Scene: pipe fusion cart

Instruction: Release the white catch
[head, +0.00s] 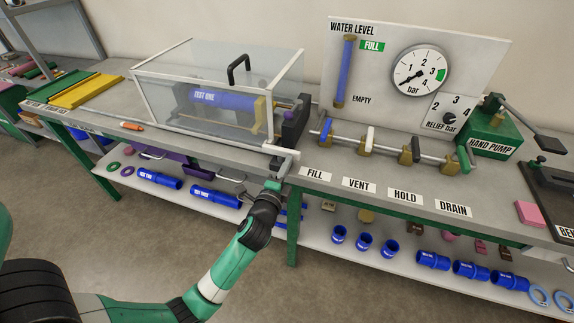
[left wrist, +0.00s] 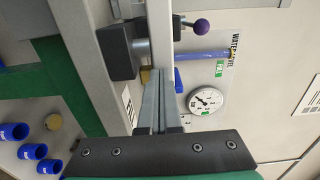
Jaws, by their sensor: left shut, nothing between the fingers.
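The white catch (head: 283,151) is a small pale bar at the lower front right corner of the clear test box (head: 205,85). My left gripper (head: 281,165) is at the table's front edge, right below the catch. The fingers overlap it in the head view, so I cannot tell whether they touch it. In the left wrist view the grey fingers (left wrist: 156,100) are closed together with nothing between them. A pale upright bar (left wrist: 159,35) stands just beyond their tips; I cannot tell whether it is the catch. My right gripper is not in view.
A black block (head: 294,126) stands right of the box. The valve row (head: 390,150), gauge board (head: 415,75) and hand pump (head: 495,135) are farther right. An orange marker (head: 132,126) lies left on the bench. The lower shelf (head: 320,235) holds several blue fittings.

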